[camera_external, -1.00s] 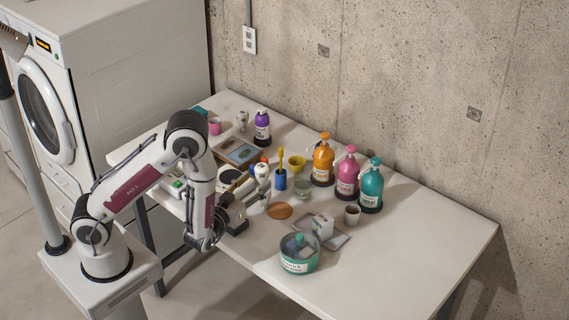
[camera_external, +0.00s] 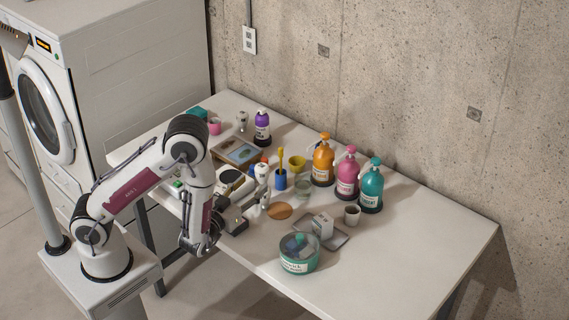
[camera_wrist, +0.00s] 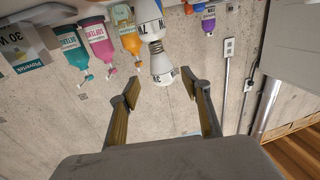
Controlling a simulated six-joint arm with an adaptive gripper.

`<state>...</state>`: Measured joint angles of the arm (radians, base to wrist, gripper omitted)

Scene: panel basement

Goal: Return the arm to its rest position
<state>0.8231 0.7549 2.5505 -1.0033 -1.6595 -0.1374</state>
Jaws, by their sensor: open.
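My arm is bent over the near left edge of the table (camera_external: 420,245) in the external view. My gripper (camera_external: 255,205) points right, low over the table's near side; its tips are small there. In the wrist view my gripper (camera_wrist: 165,95) is open, with two separate fingers and nothing between them. A white bulb-shaped object (camera_wrist: 162,68) shows just beyond the fingers in the wrist view; I cannot tell its exact distance from them.
Orange (camera_external: 323,160), pink (camera_external: 347,172) and teal (camera_external: 370,187) pump bottles stand near the wall. A teal round container (camera_external: 299,254) sits at the front, by a grey tray (camera_external: 338,240). A blue cup (camera_external: 280,180) and purple bottle (camera_external: 262,128) stand farther back. The table's right side is clear.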

